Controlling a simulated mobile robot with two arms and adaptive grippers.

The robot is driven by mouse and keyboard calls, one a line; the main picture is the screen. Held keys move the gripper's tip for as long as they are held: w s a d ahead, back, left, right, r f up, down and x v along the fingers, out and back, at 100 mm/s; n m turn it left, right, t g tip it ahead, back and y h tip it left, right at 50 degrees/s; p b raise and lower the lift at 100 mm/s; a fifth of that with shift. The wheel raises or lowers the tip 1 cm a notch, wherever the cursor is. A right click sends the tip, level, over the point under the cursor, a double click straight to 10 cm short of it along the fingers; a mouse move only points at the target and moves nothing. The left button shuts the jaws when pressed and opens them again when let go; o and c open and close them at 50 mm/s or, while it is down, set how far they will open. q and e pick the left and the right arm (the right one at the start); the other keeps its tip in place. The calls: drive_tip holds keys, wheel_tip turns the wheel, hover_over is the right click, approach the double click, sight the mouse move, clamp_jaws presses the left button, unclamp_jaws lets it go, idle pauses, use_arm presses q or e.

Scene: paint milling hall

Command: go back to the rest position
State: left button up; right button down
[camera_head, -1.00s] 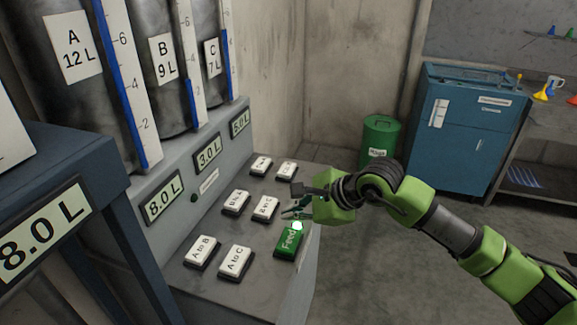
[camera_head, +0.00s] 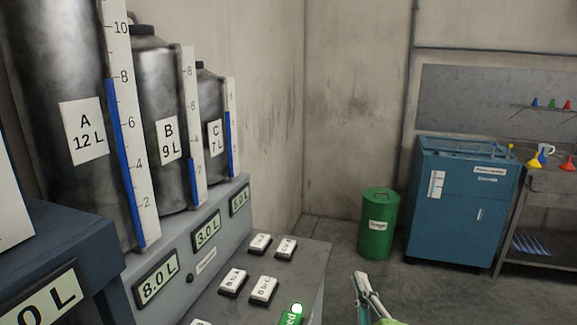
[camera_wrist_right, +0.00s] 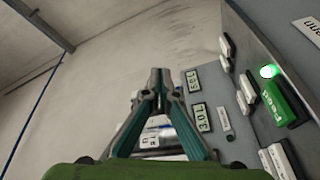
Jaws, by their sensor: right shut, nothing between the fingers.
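My right gripper (camera_head: 360,280) is low in the head view, just right of the button panel's edge and apart from it. In the right wrist view its fingertips (camera_wrist_right: 160,77) meet, with nothing between them. Most of the right arm is below the head view. My left gripper is in neither view.
The button panel (camera_head: 237,312) carries white buttons and a green Feed button (camera_head: 290,316) with a lit lamp. Tanks A (camera_head: 60,60), B (camera_head: 155,90) and C (camera_head: 208,110) stand behind displays. A green bin (camera_head: 379,240) and blue cabinet (camera_head: 450,220) stand right, beyond open floor.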

drive_tip(key=s+d+f+m+g+h, duration=0.1)
drive_tip(key=s+d+f+m+g, duration=0.35)
drive_tip(key=s+f, duration=0.55)
drive_tip(key=s+d+f+m+g+h, duration=0.1)
drive_tip(key=s+d+f+m+g, duration=0.35)
drive_tip(key=f, duration=0.85)
drive_tip(key=s+a+f+m+g+y, duration=0.1)
drive_tip(key=s+a+f+g, duration=0.15)
drive_tip(key=s, duration=0.55)
drive_tip(key=s+a+f+m+g, duration=0.1)
drive_tip(key=s+f+m+g, duration=0.2)
drive_tip(key=s, duration=0.5)
wheel_tip(320, 180, down, 24)
drive_tip(key=n+g, duration=0.2)
drive_tip(key=s+d+f+g, duration=0.1)
drive_tip(key=s+f, duration=0.8)
drive_tip(key=s+d+f, duration=0.2)
drive_tip(key=s+f, duration=0.6)
drive_tip(key=f, duration=0.1)
drive_tip(key=shift+s+d+f+g, duration=0.2)
drive_tip(key=shift+s+d+g, duration=0.1)
drive_tip(key=shift+s+g, duration=0.1)
